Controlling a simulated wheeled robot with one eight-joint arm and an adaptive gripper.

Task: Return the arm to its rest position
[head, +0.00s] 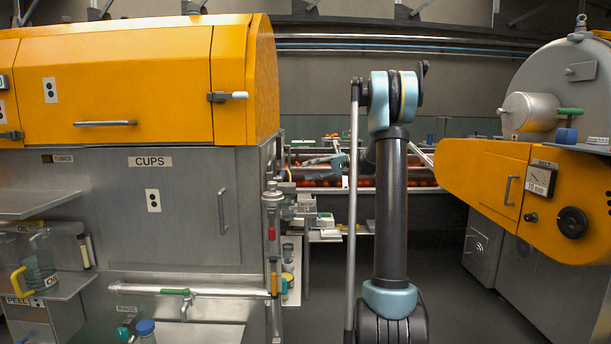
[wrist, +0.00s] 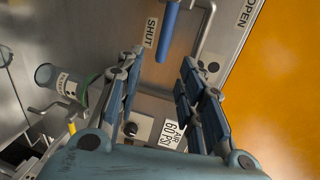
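My gripper (wrist: 162,62) is open in the wrist view, with its two dark blue fingers well apart and nothing between them. Just past the fingertips is a blue lever (wrist: 171,28), between a SHUT label (wrist: 151,32) and an OPEN label (wrist: 246,13). The lever looks clear of the fingers, though the exact gap is hard to judge. In the head view my arm stands upright in the middle, with its bent elbow at the top. A small light-blue part behind it seems to be my wrist; the fingers are hard to make out there.
The orange-and-grey BELT machine (head: 488,185) stands at right. Open floor (head: 462,292) lies between.

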